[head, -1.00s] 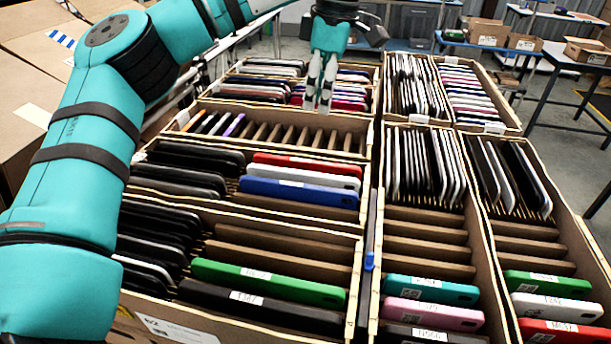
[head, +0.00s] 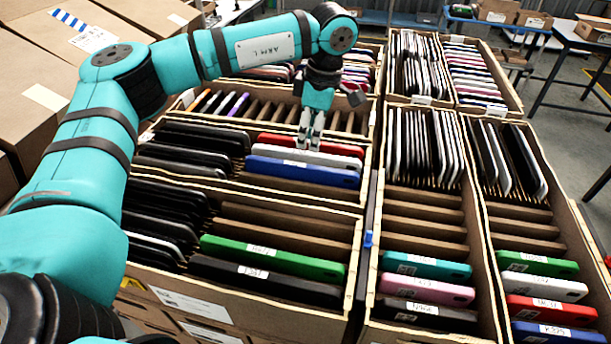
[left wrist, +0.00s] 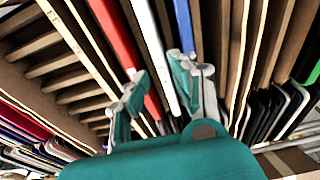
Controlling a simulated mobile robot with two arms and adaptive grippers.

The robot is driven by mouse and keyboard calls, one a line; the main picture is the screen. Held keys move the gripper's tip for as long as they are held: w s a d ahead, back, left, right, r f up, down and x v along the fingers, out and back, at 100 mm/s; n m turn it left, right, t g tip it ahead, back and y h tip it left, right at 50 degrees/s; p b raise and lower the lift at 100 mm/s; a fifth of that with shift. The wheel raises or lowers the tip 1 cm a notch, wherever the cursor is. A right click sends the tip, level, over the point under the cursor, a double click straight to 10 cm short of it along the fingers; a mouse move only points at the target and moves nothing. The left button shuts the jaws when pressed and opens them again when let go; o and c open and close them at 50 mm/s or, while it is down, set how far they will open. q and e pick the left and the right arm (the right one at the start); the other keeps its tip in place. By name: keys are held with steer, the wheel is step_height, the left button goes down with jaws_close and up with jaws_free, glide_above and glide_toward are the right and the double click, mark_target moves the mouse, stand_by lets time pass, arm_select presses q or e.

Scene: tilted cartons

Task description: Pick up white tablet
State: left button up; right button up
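A white tablet (head: 338,159) stands on edge in a slot of the middle left carton, between a red tablet (head: 345,148) and a blue tablet (head: 303,172). My left gripper (head: 307,146) points down just over this white tablet. In the left wrist view my left gripper (left wrist: 164,86) is open, with its fingers apart on either side of the white tablet's (left wrist: 153,55) line. I cannot tell whether the fingertips touch any tablet. Another white tablet (head: 543,288) stands in the front right carton. My right gripper is not in view.
Black tablets (head: 197,148) fill the carton's left part. Empty slots (head: 283,128) lie in the carton behind. A green tablet (head: 270,256) stands in the nearer carton. Cardboard dividers and carton walls (head: 366,190) surround the row closely.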

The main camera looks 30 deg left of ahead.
mark_target(306, 152)
arm_select(q)
steer(key=f, duration=0.2)
steer(key=a+f+p, duration=0.1)
steer(key=shift+s+f+p, duration=0.15)
steer(key=shift+f+p, duration=0.15)
steer(key=shift+f, duration=0.1)
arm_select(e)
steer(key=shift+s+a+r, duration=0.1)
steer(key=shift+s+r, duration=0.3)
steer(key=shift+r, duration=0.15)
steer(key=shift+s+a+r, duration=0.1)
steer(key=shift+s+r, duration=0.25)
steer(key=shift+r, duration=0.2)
arm_select(q)
jaws_close()
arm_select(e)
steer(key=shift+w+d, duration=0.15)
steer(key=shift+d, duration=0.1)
arm_select(q)
steer(key=shift+r, duration=0.15)
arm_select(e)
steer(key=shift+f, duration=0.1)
